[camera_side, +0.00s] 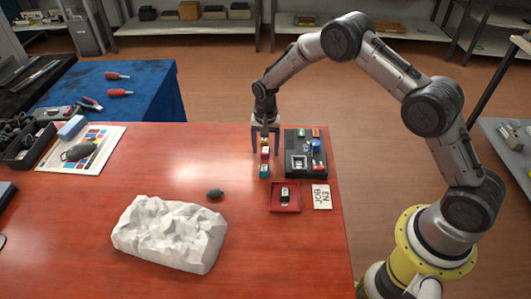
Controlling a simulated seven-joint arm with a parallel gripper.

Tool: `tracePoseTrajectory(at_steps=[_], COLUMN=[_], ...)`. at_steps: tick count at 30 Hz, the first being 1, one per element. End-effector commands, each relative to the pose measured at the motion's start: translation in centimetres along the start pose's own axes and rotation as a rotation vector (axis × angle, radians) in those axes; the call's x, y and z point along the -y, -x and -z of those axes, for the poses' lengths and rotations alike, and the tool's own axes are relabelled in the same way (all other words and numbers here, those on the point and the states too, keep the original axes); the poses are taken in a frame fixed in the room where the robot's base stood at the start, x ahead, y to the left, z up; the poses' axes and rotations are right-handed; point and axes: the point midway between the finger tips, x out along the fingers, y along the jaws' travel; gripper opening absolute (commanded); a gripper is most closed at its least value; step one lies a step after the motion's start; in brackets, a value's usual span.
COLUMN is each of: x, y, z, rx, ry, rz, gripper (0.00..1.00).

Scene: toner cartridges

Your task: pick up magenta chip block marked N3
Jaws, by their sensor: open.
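A small magenta block (265,153) stands in a short row of coloured blocks on the red table, left of the black tray. A teal block (264,171) is just in front of it, and a yellowish block (264,141) shows behind it. The marking N3 is too small to read. My gripper (265,150) points down over this row, with its fingers apart to the left and right of the blocks. I cannot tell whether a finger touches the magenta block.
The black tray (290,172) holds several small parts just right of my gripper. A red tray (274,208) with a black block (285,194) and a lettered card (321,196) lie in front. A crumpled white bundle (170,233) and a dark bulb (215,194) lie left; the table's middle is clear.

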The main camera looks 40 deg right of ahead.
Motion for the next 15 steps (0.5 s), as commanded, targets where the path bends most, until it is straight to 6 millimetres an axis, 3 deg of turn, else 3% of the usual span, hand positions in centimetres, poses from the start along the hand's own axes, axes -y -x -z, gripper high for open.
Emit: tracePoseTrajectory(at_steps=[5, 15], x=[0.01, 0.01], y=[0.00, 0.04], z=[0.02, 0.02], rx=[0.000, 0.000], ry=[0.000, 0.000], rz=[0.001, 0.001], gripper=[0.70, 0.11])
